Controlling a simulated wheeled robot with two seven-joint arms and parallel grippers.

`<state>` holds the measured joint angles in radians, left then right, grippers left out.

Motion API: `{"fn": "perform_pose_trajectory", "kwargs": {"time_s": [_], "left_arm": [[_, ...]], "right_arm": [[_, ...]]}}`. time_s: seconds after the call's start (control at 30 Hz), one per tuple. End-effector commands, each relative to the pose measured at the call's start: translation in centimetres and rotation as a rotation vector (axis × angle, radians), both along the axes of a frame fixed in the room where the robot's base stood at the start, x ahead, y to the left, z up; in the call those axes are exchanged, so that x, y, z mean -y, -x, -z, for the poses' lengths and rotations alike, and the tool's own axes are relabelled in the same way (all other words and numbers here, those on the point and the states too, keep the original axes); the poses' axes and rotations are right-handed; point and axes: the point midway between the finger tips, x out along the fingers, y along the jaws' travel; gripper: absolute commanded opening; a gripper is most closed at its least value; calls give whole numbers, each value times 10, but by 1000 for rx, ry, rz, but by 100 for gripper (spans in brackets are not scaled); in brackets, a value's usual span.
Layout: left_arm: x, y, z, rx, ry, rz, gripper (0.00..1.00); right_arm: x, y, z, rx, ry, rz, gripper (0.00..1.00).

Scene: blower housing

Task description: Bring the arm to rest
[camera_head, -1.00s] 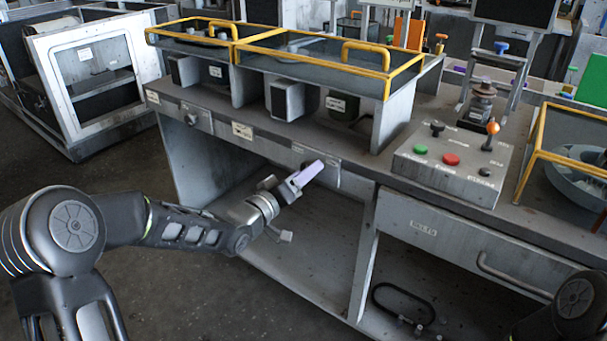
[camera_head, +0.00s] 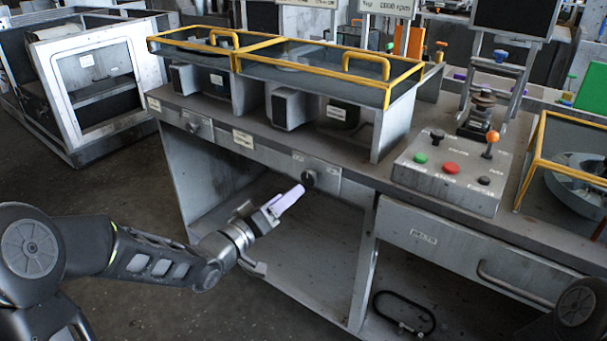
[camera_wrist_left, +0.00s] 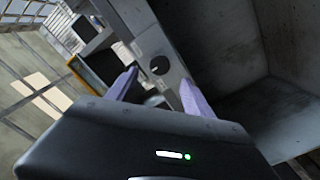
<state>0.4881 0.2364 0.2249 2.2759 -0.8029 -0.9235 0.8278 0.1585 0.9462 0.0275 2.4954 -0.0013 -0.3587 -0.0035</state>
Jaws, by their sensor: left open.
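My left gripper (camera_head: 289,201) is in front of the open bay of the grey workbench, below and to the left of a black knob (camera_head: 309,179) on the bench's front panel. In the left wrist view its two pale lilac fingers (camera_wrist_left: 158,88) stand apart with nothing between them. The black knob (camera_wrist_left: 160,65) shows beyond the fingers there, clear of them. In the head view the fingers overlap, so the gap is hidden. A dark rounded part of my right arm (camera_head: 578,305) shows at the lower right corner; its gripper is out of frame.
The workbench (camera_head: 455,217) carries yellow-framed covers (camera_head: 300,68) and a control box (camera_head: 450,172) with green and red buttons and an orange-topped lever. A drawer handle (camera_head: 512,285) juts from its front. A black loop (camera_head: 404,312) lies low inside. Open floor (camera_head: 120,200) lies left.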

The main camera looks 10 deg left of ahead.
Motion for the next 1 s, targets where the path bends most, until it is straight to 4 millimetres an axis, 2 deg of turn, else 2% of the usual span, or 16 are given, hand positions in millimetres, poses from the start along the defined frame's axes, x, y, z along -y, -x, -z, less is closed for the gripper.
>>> {"fn": "perform_pose_trajectory", "kwargs": {"time_s": [0.17, 0.27, 0.37, 0.47, 0.5, 0.57, 0.6, 0.67, 0.7, 0.8, 0.9, 1.0], "left_arm": [[0, 0, 3, 6, -44, -2, 60], [-10, -2, 19, -27, -134, -40, 60], [-23, 4, 67, -144, -224, -92, 60], [-17, 22, 133, -309, -281, -93, 60], [-11, 34, 162, -384, -301, -80, 60], [2, 55, 205, -499, -327, -50, 60], [12, 72, 233, -574, -342, -21, 60], [28, 101, 270, -686, -362, 27, 60], [40, 122, 292, -756, -372, 62, 60], [66, 174, 336, -910, -391, 147, 60], [86, 221, 367, -1036, -402, 218, 60], [104, 265, 388, -1142, -404, 277, 60]], "right_arm": [[0, 0, 0, 0, 0, 0, 36], [0, 0, 0, 0, 0, 0, 36], [0, 0, 0, 0, 0, 0, 36], [0, 0, 0, 0, 0, 0, 36], [0, 0, 0, 0, 0, 0, 36], [0, 0, 0, 0, 0, 0, 36], [0, 0, 0, 0, 0, 0, 36], [0, 0, 0, 0, 0, 0, 36], [0, 0, 0, 0, 0, 0, 36], [0, 0, 0, 0, 0, 0, 36], [0, 0, 0, 0, 0, 0, 36], [0, 0, 0, 0, 0, 0, 36]]}}
